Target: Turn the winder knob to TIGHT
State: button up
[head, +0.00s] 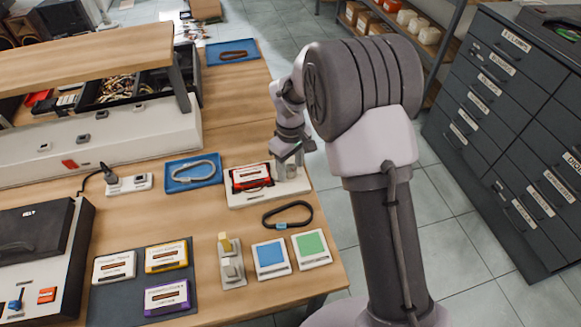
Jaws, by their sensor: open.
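The winder appears to be the pale unit (268,195) near the table's right edge, with a red cassette (250,178) lying on its left part. At its right end is a small grey upright part (291,171), which may be the knob. My gripper (291,157) points down just above this part. Its jaws are open. I cannot tell whether they touch the part or stand around it. The TIGHT mark and the knob's setting are too small to read or hidden by the gripper.
A black looped band (287,208) lies in front of the winder. A blue tray (194,174) with a grey band is to the left. Blue (271,258) and green (311,246) pads and several cassettes on a dark mat (130,300) are in front. Dark drawers (500,130) stand at right.

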grip_shut()
jog(key=shift+m, duration=0.4)
jog(key=m, duration=0.2)
jog(key=shift+m+p, duration=0.3)
jog(key=shift+m, duration=0.1)
jog(key=m, duration=0.4)
jog(key=shift+m, duration=0.3)
jog(key=m, duration=0.4)
jog(key=shift+m, duration=1.7)
